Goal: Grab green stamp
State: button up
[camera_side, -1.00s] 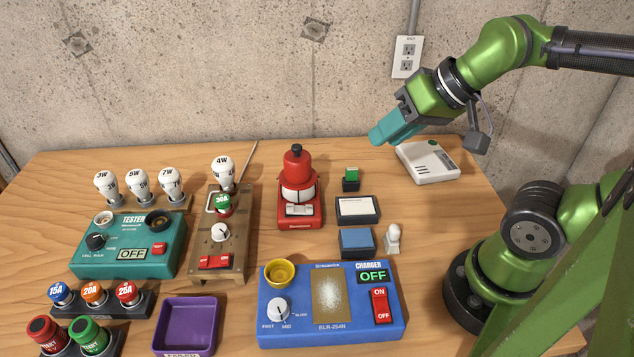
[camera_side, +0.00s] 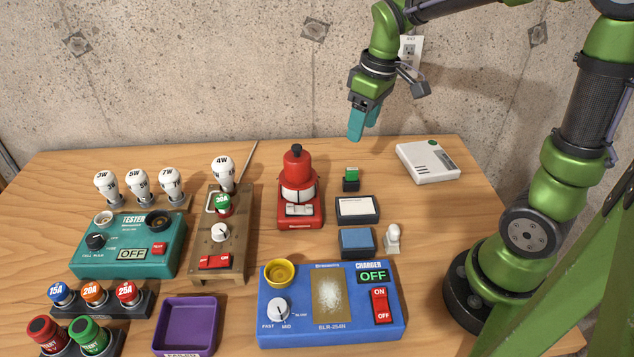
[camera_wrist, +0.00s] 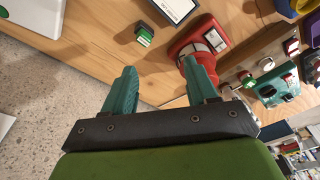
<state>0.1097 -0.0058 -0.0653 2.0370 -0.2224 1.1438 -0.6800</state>
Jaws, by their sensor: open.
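The green stamp (camera_side: 351,174) is a small block with a green top and a dark base. It stands upright on the wooden table, right of the red machine and behind a white-topped pad. It also shows in the wrist view (camera_wrist: 145,36), ahead of the fingers. My gripper (camera_side: 362,136) has teal fingers pointing down, above and slightly behind the stamp near the wall. In the wrist view my gripper (camera_wrist: 160,82) has its two fingers well apart with nothing between them.
The red machine (camera_side: 300,190) stands close left of the stamp. The white-topped pad (camera_side: 357,209) lies in front of it, with a blue pad (camera_side: 357,242) and a small white figure (camera_side: 393,239) nearer. A white box (camera_side: 428,162) is at right. Bare table lies between stamp and box.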

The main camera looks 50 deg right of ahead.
aim_at(352, 169)
jog(key=w+d+n+g, duration=0.2)
jog(key=w+d+n, duration=0.1)
jog(key=n, duration=0.3)
jog(key=shift+n+h, duration=0.3)
jog(key=shift+n, duration=0.3)
notch_tip(352, 169, down, 12)
jog(key=shift+d+f, duration=0.1)
jog(key=shift+w+a+f, duration=0.1)
jog(key=shift+a+f, duration=0.05)
jog(key=shift+f, duration=1.2)
jog(key=shift+w+a+f, duration=0.1)
jog(key=shift+a+f, duration=0.05)
jog(key=shift+f, duration=1.2)
grip_shut()
